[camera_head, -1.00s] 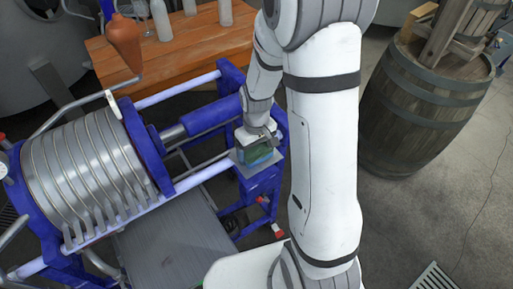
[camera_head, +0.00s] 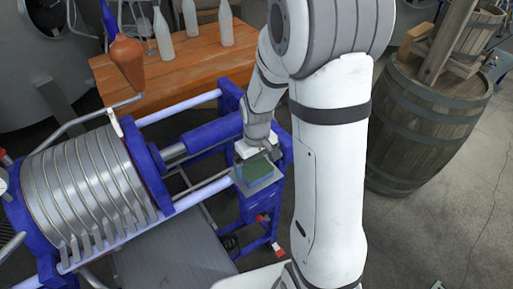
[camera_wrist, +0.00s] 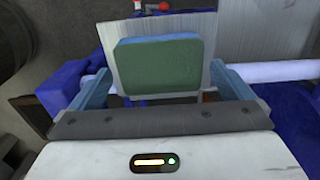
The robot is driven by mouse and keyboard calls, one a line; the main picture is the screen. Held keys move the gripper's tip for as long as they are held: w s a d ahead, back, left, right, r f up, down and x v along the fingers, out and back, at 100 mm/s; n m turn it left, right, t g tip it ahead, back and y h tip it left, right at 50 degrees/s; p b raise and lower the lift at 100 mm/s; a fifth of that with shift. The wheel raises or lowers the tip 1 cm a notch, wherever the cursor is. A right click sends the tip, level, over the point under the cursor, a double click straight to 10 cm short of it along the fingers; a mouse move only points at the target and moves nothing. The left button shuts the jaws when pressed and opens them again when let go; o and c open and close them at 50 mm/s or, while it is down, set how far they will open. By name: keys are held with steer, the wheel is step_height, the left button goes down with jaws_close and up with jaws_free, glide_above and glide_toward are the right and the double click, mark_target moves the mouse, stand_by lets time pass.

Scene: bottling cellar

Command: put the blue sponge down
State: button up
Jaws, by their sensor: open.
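The sponge (camera_head: 257,170), with a green top face and a blue edge, lies on a small grey metal plate (camera_head: 270,186) at the end of the blue press frame. In the wrist view the sponge (camera_wrist: 160,65) lies flat on the plate (camera_wrist: 203,27), ahead of the jaws. My gripper (camera_wrist: 159,80) is open, with one blue-grey finger on each side of the sponge's near end and a gap visible on both sides.
The blue press with its ribbed steel drum (camera_head: 85,195) fills the left. A wooden table (camera_head: 180,65) with several bottles (camera_head: 226,22) stands behind. A barrel (camera_head: 425,125) stands at right.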

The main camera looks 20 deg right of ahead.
mark_target(257, 169)
step_height(257, 169, up, 10)
steer(key=s+r+m+t, duration=0.1)
steer(key=s+r, duration=0.3)
steer(key=s, duration=0.3)
steer(key=s+r+m+t, duration=0.2)
steer(key=s+r, duration=0.2)
steer(key=s, duration=0.3)
steer(key=shift+s+m+b, duration=0.3)
steer(key=shift+s, duration=0.05)
stand_by(0.6)
